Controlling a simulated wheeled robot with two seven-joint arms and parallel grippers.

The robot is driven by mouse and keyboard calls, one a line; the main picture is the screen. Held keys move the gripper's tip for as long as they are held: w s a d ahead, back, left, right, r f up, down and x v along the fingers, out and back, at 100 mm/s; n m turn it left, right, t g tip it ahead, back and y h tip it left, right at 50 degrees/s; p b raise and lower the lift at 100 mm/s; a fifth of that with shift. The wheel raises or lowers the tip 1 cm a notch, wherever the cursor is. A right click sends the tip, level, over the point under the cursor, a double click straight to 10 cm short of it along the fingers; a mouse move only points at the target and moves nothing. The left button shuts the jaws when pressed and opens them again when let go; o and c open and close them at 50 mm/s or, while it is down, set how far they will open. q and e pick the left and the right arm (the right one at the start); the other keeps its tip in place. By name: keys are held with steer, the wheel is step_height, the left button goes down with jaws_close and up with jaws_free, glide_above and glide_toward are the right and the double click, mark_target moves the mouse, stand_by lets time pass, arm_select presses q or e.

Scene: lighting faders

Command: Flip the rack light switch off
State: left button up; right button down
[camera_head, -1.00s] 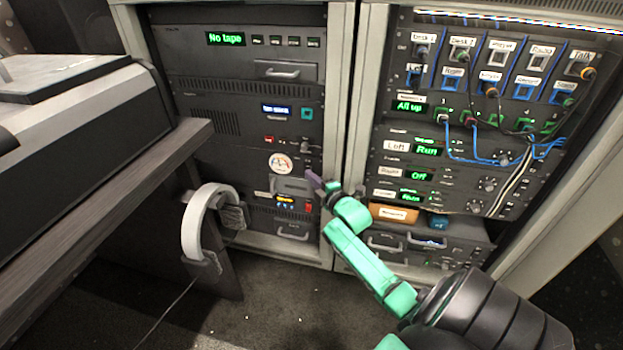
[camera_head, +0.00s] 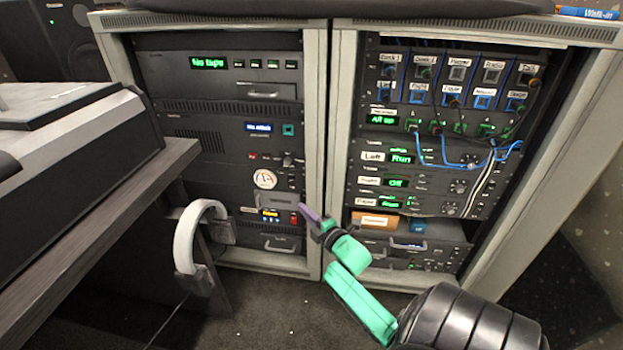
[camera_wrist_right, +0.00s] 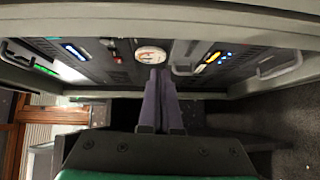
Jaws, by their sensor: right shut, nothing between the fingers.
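My right gripper (camera_head: 309,213) is in front of the left rack's right edge, its purple fingers shut and empty. In the right wrist view the closed fingers (camera_wrist_right: 158,78) point at the rack front, close below a round white sticker (camera_wrist_right: 151,55) in the picture. A small dark lever-like part (camera_head: 287,160) and a red rocker-like part (camera_head: 294,218) sit on the left rack's right side. No readable label shows which is the rack light switch. I cannot tell whether the fingers touch the panel. My left gripper is out of view.
The right rack (camera_head: 341,130) carries labelled panels and patch cables (camera_head: 450,164). A white headset (camera_head: 186,240) hangs at the desk's end, left of the racks. The desk (camera_head: 95,215) fills the left side. Carpet (camera_head: 260,310) is clear in front.

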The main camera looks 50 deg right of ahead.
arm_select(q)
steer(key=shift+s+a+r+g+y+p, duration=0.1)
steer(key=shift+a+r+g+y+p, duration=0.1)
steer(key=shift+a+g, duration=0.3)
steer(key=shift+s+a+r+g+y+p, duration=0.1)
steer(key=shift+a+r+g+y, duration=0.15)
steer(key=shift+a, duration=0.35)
arm_select(e)
steer(key=s, duration=0.3)
steer(key=shift+s+a, duration=0.35)
steer(key=shift+a, duration=0.05)
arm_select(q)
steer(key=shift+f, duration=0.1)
